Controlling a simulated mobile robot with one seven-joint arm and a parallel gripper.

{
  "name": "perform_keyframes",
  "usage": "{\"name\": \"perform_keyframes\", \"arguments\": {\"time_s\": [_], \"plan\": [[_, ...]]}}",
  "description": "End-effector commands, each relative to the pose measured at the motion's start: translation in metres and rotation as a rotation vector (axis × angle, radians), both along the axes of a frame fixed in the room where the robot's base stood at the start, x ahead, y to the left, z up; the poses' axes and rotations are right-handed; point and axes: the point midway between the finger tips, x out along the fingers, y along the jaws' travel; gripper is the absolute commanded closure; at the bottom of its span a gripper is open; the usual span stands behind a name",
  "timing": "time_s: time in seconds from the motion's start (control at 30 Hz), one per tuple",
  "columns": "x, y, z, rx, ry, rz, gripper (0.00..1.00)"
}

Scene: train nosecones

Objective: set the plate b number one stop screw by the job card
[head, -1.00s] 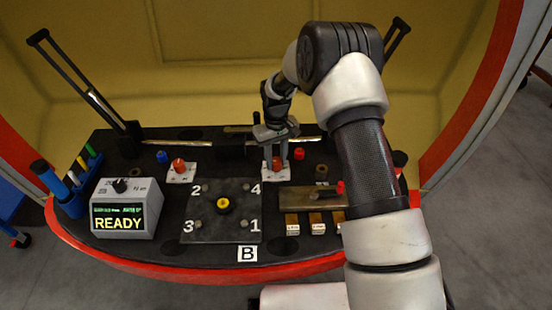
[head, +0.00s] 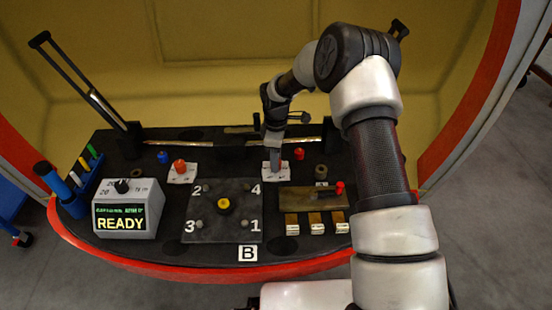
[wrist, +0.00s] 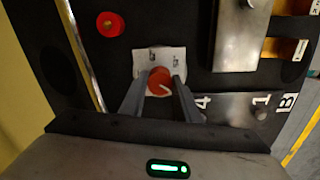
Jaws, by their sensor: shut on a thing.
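My gripper (head: 274,165) points down at the back of the bench and is shut on an orange-red knob (wrist: 159,80) with a white pointer line. The knob sits on a white marked card (wrist: 151,58), which also shows under the fingers in the head view. Plate B (head: 224,234) is a dark square plate in front of the gripper, with a yellow-centred knob (head: 224,204) in its middle. The number one stop screw (head: 243,223) is at its front right corner, beside the printed 1. No text on a job card is legible.
A second orange-red knob (head: 180,166) stands on another white card to the left. A grey box (head: 126,222) reading READY is at the front left. A red cap (wrist: 110,24) stands near my gripper. A brass-coloured block (head: 300,199) and tagged pieces lie to the right.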

Motion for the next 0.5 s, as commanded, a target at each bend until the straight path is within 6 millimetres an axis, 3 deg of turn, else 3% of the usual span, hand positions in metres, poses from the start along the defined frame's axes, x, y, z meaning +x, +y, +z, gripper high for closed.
{"name": "perform_keyframes", "arguments": {"time_s": [0.5], "plan": [[0.0007, -0.0002, 0.0013, 0.001, -0.001, 0.49, 0.93]]}}
